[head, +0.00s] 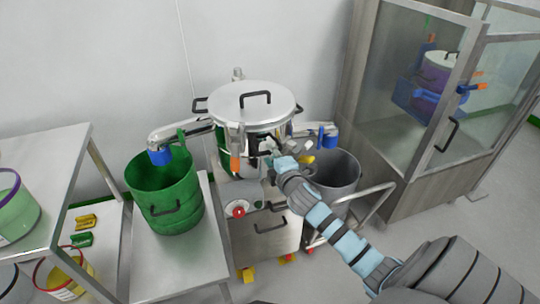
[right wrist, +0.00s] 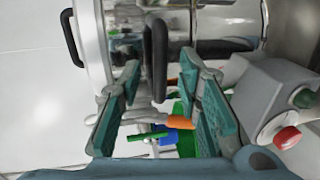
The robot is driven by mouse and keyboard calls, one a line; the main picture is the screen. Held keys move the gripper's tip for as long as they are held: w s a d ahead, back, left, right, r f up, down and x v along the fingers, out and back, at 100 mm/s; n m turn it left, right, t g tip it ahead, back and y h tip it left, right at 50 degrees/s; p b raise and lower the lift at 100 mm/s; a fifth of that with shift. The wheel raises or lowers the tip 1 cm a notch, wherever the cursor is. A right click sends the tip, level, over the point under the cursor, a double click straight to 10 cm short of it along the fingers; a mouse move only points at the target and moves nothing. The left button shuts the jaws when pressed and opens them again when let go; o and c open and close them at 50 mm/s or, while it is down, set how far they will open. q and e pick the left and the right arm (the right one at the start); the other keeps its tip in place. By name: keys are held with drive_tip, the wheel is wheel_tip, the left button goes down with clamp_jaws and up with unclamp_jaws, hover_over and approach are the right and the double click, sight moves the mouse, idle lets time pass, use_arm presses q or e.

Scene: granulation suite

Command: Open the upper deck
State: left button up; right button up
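The upper deck is the round steel drum (head: 245,118) on top of the machine, with a flat lid (head: 235,97) that looks closed. The lid carries a black handle (head: 255,96). My right gripper (head: 268,150) is at the front of the deck, just below the lid's edge. In the right wrist view its two teal fingers (right wrist: 160,100) are apart, and a black bar handle (right wrist: 156,50) stands between them near the tips. I cannot tell whether either finger touches it. An orange-tipped clamp lever (head: 235,163) hangs at the deck's front. My left gripper is not in view.
A green bin (head: 165,200) stands left of the machine under a spout, and a grey bin (head: 335,178) stands right. A control box with a red button (right wrist: 287,138) is close beside the right gripper. A glass-doored cabinet (head: 395,110) stands at the right.

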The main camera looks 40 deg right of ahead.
drive_tip(key=x, duration=0.3)
drive_tip(key=shift+s, duration=0.1)
clamp_jaws()
